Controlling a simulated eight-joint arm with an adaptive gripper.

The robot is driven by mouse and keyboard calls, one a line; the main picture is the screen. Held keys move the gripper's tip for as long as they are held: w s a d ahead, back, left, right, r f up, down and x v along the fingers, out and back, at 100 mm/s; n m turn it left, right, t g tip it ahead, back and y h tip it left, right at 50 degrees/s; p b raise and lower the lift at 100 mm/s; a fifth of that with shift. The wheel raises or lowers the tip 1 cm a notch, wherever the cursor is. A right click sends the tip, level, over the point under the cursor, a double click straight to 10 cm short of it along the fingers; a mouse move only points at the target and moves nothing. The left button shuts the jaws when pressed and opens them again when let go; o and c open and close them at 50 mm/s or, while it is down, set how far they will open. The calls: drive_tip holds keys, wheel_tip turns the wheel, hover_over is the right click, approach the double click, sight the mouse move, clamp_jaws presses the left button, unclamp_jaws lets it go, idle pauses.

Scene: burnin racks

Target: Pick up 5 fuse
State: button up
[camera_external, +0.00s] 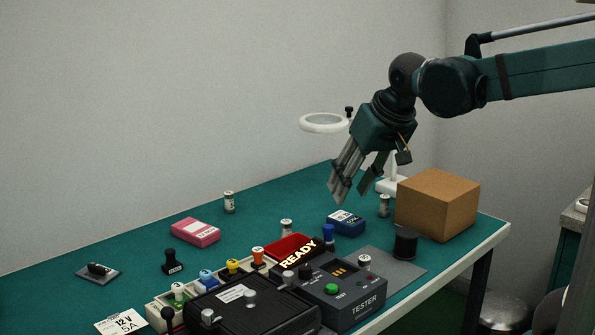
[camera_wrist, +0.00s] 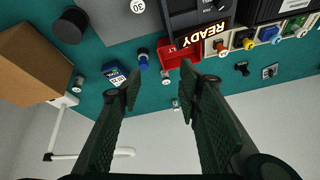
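Several small pale cylinders that look like fuses stand on the green table. One (camera_external: 229,202) is at the back left, one (camera_external: 286,228) is by the red tray, and one (camera_external: 384,205) is beside the cardboard box. Another (camera_external: 365,262) is on the grey mat; its top reads 30 in the wrist view (camera_wrist: 137,5). I cannot read the numbers on the others. My gripper (camera_external: 352,193) is open and empty, pointing down above the table's back part. In the wrist view, the fuse by the red tray (camera_wrist: 165,77) shows between the fingers.
A tester (camera_external: 345,300) with a lit READY sign and a black case (camera_external: 250,310) fill the front. A red tray (camera_external: 275,249), blue pack (camera_external: 345,222) and pink box (camera_external: 195,232) lie behind. A cardboard box (camera_external: 437,205) and magnifier ring (camera_external: 324,122) stand near my gripper.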

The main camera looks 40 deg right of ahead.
drive_tip(key=w+r+m+g+p, duration=0.1)
drive_tip(key=w+r+m+p, duration=0.25)
drive_tip(key=w, duration=1.05)
drive_tip(key=m+g+h+p, duration=0.1)
drive_tip(key=m+g+p, duration=0.3)
drive_tip(key=m+p, duration=0.65)
hover_over(228, 193)
drive_tip(key=p, duration=0.1)
drive_tip(key=shift+n, duration=0.9)
drive_tip(key=f, duration=1.5)
drive_tip(key=shift+s+a, duration=0.25)
drive_tip(key=shift+a, duration=0.15)
drive_tip(key=shift+w+f, duration=0.25)
drive_tip(key=shift+f, duration=0.2)
drive_tip(key=shift+f, duration=0.1)
drive_tip(key=shift+d+f, duration=0.15)
drive_tip(key=shift+f, duration=1.05)
drive_tip(key=shift+f, duration=0.1)
